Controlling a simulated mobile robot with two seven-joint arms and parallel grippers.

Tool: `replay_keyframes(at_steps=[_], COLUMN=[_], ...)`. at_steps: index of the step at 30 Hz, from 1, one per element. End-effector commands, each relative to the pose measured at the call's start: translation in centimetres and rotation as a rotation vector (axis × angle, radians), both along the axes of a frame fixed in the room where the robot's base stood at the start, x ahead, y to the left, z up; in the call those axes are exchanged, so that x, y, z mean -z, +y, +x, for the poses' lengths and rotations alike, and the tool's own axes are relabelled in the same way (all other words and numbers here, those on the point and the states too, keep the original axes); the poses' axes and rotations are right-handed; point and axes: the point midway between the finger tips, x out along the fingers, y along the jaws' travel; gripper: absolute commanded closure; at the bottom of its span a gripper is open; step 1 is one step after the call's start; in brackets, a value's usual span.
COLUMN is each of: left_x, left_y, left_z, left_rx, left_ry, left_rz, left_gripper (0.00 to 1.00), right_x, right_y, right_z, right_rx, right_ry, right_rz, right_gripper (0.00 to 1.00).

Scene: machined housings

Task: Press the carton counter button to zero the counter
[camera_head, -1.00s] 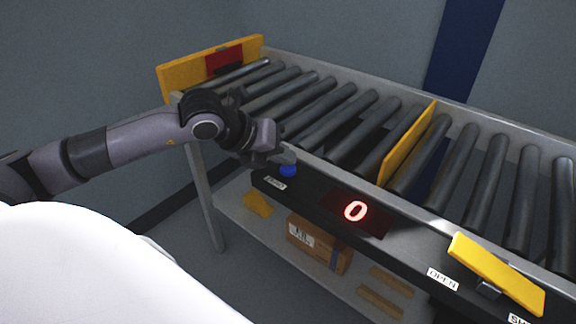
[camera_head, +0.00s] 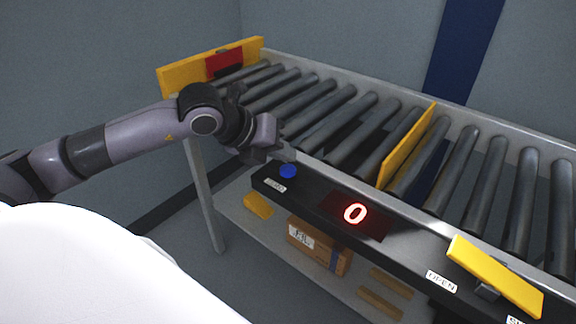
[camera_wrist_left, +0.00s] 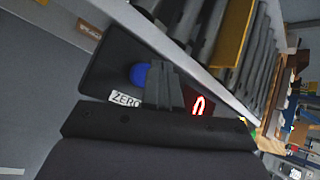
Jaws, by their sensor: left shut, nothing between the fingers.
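The blue counter button (camera_head: 288,171) sits on the black front panel of the conveyor, above a white label that reads ZERO in the left wrist view. The red counter display (camera_head: 355,214) beside it shows 0. My left gripper (camera_head: 290,154) is shut and empty, just above and behind the button in the head view, apart from it as far as I can tell. In the left wrist view the shut fingers (camera_wrist_left: 163,85) partly overlap the right side of the blue button (camera_wrist_left: 139,74). My right gripper is not in view.
The roller conveyor (camera_head: 330,110) has a yellow divider (camera_head: 407,144) across it and a yellow end plate (camera_head: 180,76). A yellow lever (camera_head: 495,273) is on the panel at right by an OPEN label. A cardboard carton (camera_head: 320,246) lies on the lower shelf.

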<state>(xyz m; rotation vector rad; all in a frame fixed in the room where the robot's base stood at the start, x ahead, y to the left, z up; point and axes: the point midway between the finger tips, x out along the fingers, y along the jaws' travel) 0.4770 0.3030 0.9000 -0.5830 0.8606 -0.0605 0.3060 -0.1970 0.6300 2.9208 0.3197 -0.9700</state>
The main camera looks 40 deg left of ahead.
Motion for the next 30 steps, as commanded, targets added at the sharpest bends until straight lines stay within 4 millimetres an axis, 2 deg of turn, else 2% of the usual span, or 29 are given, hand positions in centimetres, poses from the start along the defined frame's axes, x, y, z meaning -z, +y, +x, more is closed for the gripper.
replay_keyframes(at_steps=[8, 22, 30], left_x=[-0.4, -4.8, -5.0], left_y=[0.0, 0.0, 0.0], left_z=[0.0, 0.0, 0.0], left_rx=[0.000, 0.001, 0.001], left_ry=[-0.001, -0.002, 0.000], left_rz=[-0.001, -0.001, -0.001], left_gripper=[1.00, 1.00, 1.00], right_x=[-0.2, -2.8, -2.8], right_y=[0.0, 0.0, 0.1], right_z=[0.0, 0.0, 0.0], right_rx=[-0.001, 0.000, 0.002], right_ry=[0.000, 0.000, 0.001], right_rz=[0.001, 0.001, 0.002], right_gripper=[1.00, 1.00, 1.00])
